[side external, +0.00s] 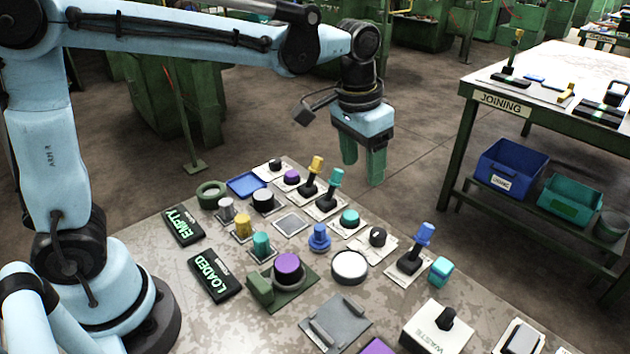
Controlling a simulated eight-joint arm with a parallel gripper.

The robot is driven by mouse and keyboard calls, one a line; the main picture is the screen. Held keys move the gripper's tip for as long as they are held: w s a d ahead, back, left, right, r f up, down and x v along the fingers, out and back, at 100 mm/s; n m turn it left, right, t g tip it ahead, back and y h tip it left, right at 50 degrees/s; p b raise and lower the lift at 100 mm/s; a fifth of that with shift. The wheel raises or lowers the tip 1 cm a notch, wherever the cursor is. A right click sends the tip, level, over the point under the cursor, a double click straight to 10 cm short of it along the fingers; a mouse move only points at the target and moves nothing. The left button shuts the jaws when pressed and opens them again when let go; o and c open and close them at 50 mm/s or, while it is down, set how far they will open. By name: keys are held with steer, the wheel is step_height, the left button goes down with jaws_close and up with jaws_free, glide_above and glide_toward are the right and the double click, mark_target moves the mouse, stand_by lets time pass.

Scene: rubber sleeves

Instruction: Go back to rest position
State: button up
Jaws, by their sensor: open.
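My gripper (364,161) hangs from my light blue arm above the far right edge of the worktable (160,240). Its two green fingers point down and stand apart, with nothing between them. The fingers are clear of the parts on the table. The nearest parts below and left of it are a lever with a teal knob (335,177) and a lever with a yellow knob (316,165). A small dark camera on a bracket sits beside my wrist.
Black EMPTY (183,226) and LOADED (215,275) signs lie at the left. Several knobs, plates, a blue-knobbed lever (424,235) and a WASTE box (437,328) crowd the table. A JOINING table (502,103) with bins stands right; bare floor (430,150) lies between.

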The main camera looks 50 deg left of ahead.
steer(key=s+a+f+n+t, duration=0.2)
steer(key=s+a+t, duration=0.3)
steer(key=s+a, duration=0.4)
steer(key=s, duration=0.3)
steer(key=shift+t, duration=0.3)
